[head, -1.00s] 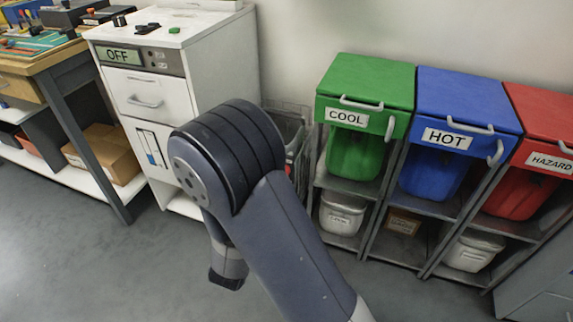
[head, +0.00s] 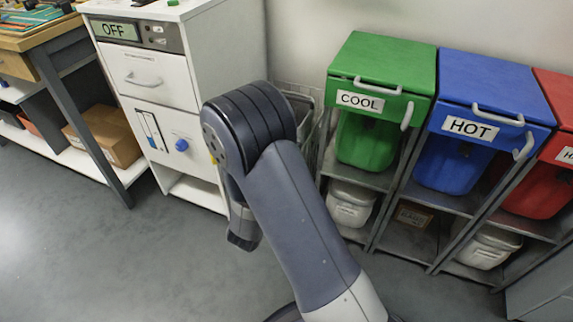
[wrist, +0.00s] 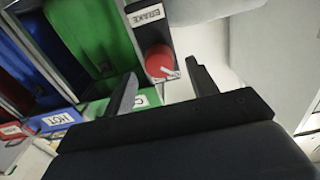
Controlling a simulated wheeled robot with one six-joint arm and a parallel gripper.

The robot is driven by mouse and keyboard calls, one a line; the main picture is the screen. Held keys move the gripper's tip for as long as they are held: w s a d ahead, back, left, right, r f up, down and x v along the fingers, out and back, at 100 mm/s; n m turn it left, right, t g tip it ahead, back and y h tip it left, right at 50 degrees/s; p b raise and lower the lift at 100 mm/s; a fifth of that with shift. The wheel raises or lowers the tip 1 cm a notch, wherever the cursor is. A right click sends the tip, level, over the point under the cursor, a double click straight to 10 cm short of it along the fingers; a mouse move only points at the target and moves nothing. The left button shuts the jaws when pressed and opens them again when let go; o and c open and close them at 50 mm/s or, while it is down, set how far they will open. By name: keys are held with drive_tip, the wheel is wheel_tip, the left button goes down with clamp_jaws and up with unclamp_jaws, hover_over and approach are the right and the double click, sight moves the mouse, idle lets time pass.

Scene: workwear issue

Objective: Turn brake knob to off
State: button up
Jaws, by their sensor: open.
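The red brake knob (wrist: 159,60) shows in the wrist view, on a dark plate with a white label reading BRAKE (wrist: 145,15). A white pointer mark on the knob aims toward the lower right of the picture. My gripper (wrist: 161,78) is open, with one finger on each side of the knob's place in the picture and nothing held. I cannot tell how far the fingertips are from the knob. The head view shows my bent arm, but not the brake knob.
A white cabinet (head: 222,50) with an OFF display (head: 114,30), a drawer and a blue knob (head: 182,145) stands left of my arm. Green COOL (head: 385,70), blue HOT (head: 490,90) and red HAZARD bins stand at right. Grey floor is open at lower left.

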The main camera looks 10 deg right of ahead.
drive_tip(key=shift+x, duration=1.35)
drive_tip(key=c, duration=1)
drive_tip(key=shift+b, duration=0.45)
drive_tip(key=shift+s+d+f+m+b, duration=0.1)
drive_tip(key=shift+m+b, duration=1.95)
drive_tip(key=shift+m, duration=2.45)
drive_tip(key=shift+s+d+f+m+b, duration=0.1)
drive_tip(key=shift+m+b, duration=1.9)
drive_tip(key=shift+m, duration=2.5)
